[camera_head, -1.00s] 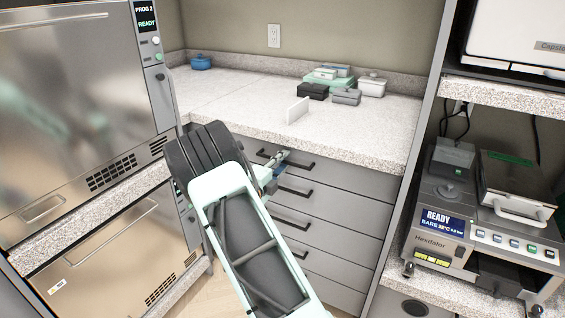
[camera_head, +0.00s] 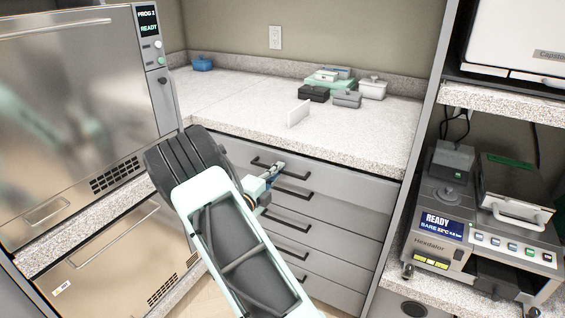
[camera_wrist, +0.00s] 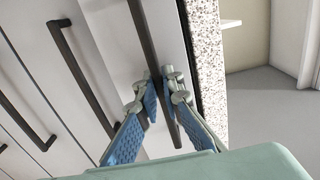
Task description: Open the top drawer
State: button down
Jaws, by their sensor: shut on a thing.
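The top drawer (camera_head: 340,186) is a grey front just under the speckled countertop, with a dark bar handle (camera_head: 262,163). It seems to stand a little forward of the drawers below. My gripper (camera_head: 274,173) is at this handle, coming from the lower left. In the wrist view, the blue-padded fingers of my gripper (camera_wrist: 157,98) are closed on the dark handle bar (camera_wrist: 143,35), one finger on each side. The drawer's inside is hidden from both views.
Lower drawers with dark handles (camera_head: 287,227) sit below. The countertop (camera_head: 240,104) holds a white upright plate (camera_head: 299,113) and several small boxes (camera_head: 313,92). A steel autoclave (camera_head: 70,110) stands left; a device with a READY screen (camera_head: 442,226) stands right.

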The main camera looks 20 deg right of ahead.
jog(key=p+v, duration=0.9)
jog(key=v, duration=2.3)
jog(key=shift+p, duration=0.3)
jog(key=shift+s, duration=0.1)
jog(key=c, duration=2.1)
grip_release()
jog(key=shift+a, duration=0.1)
jog(key=v, duration=1.2)
